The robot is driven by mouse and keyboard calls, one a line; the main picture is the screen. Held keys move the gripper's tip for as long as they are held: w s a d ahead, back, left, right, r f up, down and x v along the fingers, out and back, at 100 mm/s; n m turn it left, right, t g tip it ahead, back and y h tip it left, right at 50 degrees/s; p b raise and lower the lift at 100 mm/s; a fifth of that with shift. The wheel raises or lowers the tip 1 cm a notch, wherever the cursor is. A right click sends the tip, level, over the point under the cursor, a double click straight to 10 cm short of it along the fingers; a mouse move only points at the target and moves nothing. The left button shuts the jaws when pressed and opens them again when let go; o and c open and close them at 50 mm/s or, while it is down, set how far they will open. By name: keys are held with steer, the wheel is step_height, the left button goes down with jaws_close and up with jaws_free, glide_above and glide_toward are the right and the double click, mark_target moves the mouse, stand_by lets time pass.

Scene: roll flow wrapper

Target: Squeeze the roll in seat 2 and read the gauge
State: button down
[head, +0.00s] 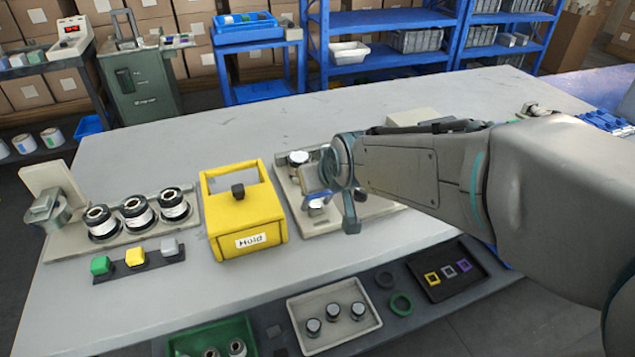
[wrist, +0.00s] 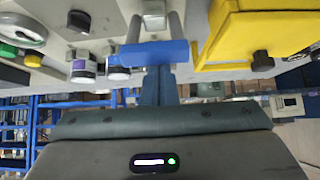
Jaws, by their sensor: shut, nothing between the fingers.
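Three dark-rimmed white rolls stand in a row in a pale holder in the head view: a left roll (head: 102,222), a middle roll (head: 138,212) and a right roll (head: 173,203). No seat number is legible, and I cannot make out a gauge reading. My gripper (head: 351,226) is shut and empty, over the front of a pale fixture (head: 328,222) right of the yellow box. In the wrist view my gripper (wrist: 157,82) is close to a blue bar (wrist: 155,53) on two grey rods; I cannot tell whether they touch. My arm hides part of the fixture.
The yellow box (head: 245,215) labelled "Hold" stands between the roll holder and the fixture. Green (head: 101,265), yellow (head: 135,257) and grey (head: 169,246) blocks sit before the rolls. A white tray (head: 296,315) holds several small jars.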

steer(key=shift+s+d+f, duration=0.1)
steer(key=shift+s+f, duration=0.05)
steer(key=shift+f, duration=0.1)
stand_by(0.3)
steer(key=w+a+r+p, duration=0.1)
steer(key=w+r, duration=0.2)
steer(key=v, duration=0.9)
steer(key=shift+s+f+p, duration=0.25)
steer(key=shift+s+p, duration=0.1)
steer(key=s+d+f+m+g+h+p, duration=0.1)
steer(key=s+d+m+g+h+p, duration=0.2)
steer(key=s+d+p, duration=0.6)
steer(key=s+d+m+g, duration=0.1)
steer(key=s+d+g, duration=0.1)
steer(key=s+d, duration=0.1)
steer(key=shift+d+f+m+p, duration=0.2)
steer(key=shift+d+m+p, duration=0.15)
steer(key=shift+d, duration=0.4)
steer(key=shift+d, duration=0.15)
stand_by(2.4)
